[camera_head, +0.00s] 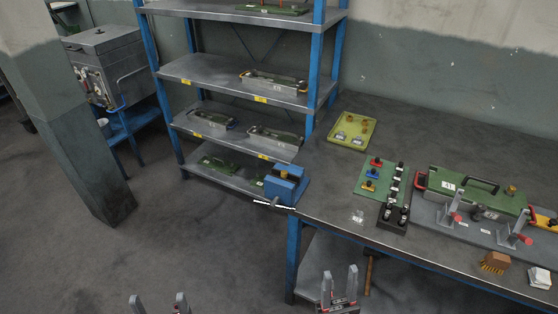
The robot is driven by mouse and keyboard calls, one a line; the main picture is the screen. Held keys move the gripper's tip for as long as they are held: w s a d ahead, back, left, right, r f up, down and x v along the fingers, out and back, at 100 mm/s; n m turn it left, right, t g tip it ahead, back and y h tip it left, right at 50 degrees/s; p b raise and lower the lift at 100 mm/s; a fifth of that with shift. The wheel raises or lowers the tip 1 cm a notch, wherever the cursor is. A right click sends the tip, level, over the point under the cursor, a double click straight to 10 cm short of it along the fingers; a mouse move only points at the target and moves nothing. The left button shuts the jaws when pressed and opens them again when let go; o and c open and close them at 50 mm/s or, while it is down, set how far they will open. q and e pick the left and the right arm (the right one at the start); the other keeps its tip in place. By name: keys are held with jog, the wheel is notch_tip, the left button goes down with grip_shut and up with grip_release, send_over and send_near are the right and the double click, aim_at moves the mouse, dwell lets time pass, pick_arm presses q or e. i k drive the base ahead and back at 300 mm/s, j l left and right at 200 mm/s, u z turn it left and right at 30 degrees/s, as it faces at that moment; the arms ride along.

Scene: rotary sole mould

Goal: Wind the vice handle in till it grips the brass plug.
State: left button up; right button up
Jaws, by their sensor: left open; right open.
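The blue vice (287,184) is fixed at the left front corner of the workbench. Its pale handle bar (274,204) lies roughly level across the vice's front, over the bench edge. A tiny brass-coloured spot shows at the top of the vice; it is too small to tell how the jaws sit against it. My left gripper (159,303) is open and empty at the bottom edge, over the floor, well away from the vice. My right gripper (339,284) is open and empty in front of the bench, below and right of the vice handle.
The workbench (330,195) holds a yellow tray (345,142), a green board with knobs (365,190), a green mould (470,196), a brush (495,262) and white cloths (540,278). A blue-post shelf rack (215,75) stands behind the vice.

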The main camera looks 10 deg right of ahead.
aim_at(274, 203)
jog(key=i+l+u, duration=0.15)
jog(key=l, duration=0.15)
jog(key=i+l+u, duration=0.15)
jog(key=l, duration=0.2)
jog(key=i+l+u, duration=0.15)
jog(key=l, duration=0.15)
jog(key=l+u, duration=0.15)
jog(key=l, duration=0.2)
